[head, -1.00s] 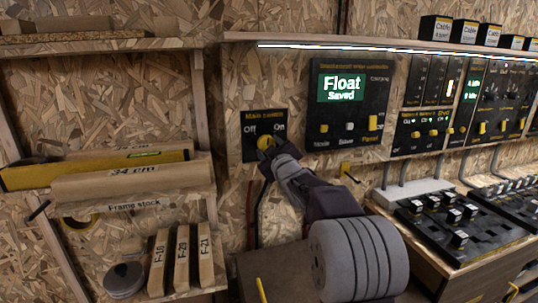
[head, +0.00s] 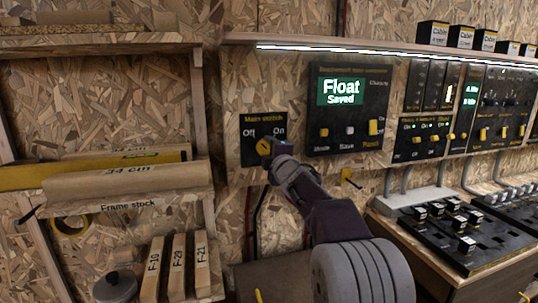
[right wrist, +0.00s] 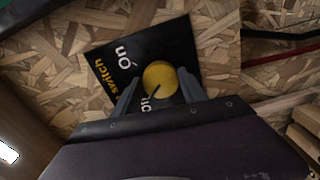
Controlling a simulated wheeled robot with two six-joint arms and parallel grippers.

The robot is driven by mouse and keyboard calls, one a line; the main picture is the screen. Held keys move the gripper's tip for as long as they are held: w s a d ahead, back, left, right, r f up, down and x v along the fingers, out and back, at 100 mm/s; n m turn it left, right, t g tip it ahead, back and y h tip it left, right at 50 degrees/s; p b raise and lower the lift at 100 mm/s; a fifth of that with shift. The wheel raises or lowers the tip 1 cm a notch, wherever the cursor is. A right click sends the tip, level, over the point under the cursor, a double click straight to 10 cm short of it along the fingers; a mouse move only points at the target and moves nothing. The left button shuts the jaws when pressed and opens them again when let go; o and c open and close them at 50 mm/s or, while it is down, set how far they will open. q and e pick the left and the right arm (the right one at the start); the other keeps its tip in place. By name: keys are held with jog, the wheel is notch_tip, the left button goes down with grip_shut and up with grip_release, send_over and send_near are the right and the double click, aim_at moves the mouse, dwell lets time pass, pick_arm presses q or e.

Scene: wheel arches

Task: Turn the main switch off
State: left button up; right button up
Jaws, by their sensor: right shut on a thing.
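The main switch is a black panel (head: 250,155) on the wooden wall, with Off at the left and On at the right. Its round yellow knob (head: 263,146) sits below the words. My right gripper (head: 268,150) is shut on this knob. In the right wrist view the knob (right wrist: 161,76) lies between the two grey fingers (right wrist: 160,88). A dark line on the knob points toward the lower word there, which a finger partly hides. My left gripper is not in view.
A lit shelf (head: 400,45) runs above. Frame stock (head: 125,181) rests on the left rack. A yellow hook (head: 350,179) is at the lower right of the switch.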

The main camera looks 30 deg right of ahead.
jog(key=shift+n, duration=0.5)
jog(key=shift+f, duration=0.1)
jog(key=o, duration=1.4)
jog(key=shift+c, duration=0.2)
jog(key=v, duration=0.9)
